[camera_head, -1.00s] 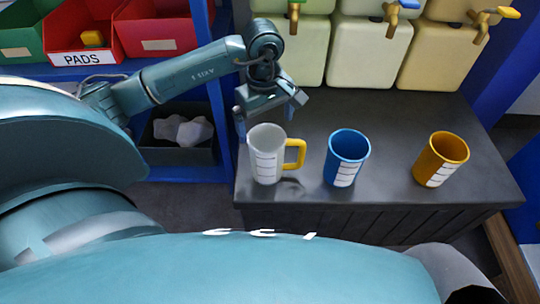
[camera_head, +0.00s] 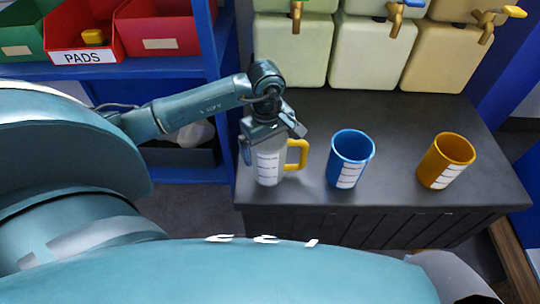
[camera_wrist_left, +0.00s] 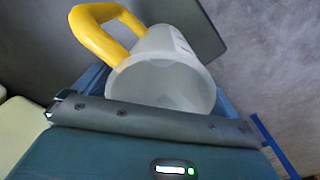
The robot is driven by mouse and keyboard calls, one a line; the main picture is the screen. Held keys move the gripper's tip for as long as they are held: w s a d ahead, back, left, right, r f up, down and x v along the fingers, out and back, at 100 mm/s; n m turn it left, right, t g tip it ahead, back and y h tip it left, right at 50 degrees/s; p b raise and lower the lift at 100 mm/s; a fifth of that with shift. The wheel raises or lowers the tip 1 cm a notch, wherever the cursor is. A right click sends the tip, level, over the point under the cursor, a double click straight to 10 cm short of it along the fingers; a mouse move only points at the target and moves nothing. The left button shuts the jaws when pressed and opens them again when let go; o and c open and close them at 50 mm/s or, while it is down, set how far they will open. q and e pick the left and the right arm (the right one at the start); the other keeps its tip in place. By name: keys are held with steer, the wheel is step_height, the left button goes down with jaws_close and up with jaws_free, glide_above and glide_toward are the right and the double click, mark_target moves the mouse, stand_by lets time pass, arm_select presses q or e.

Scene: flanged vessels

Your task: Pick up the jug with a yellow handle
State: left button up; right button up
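The jug with a yellow handle (camera_head: 270,167) is whitish, with measuring marks on its front, and stands upright at the left end of the dark bench. Its yellow handle (camera_head: 298,154) points right. My left gripper (camera_head: 271,143) is over the jug's top, fingers apart on either side of it, and covers its rim in the head view. In the left wrist view the jug's open mouth (camera_wrist_left: 165,85) lies between the spread fingers, with the handle (camera_wrist_left: 100,35) at upper left. I cannot tell whether either finger touches the wall. My right gripper is not in view.
A blue jug (camera_head: 350,160) and an orange-yellow jug (camera_head: 445,162) stand to the right on the bench (camera_head: 400,190). Pale tanks with taps (camera_head: 374,50) stand behind. A blue shelf with red and green bins (camera_head: 84,33) is at left. Bench between the jugs is clear.

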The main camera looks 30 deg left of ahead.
arm_select(q)
steer(key=c, duration=0.9)
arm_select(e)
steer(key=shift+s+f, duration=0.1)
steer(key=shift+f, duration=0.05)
arm_select(q)
step_height(320, 180, up, 10)
steer(key=shift+f+p, duration=0.15)
steer(key=shift+p, duration=0.8)
steer(key=shift+s, duration=0.1)
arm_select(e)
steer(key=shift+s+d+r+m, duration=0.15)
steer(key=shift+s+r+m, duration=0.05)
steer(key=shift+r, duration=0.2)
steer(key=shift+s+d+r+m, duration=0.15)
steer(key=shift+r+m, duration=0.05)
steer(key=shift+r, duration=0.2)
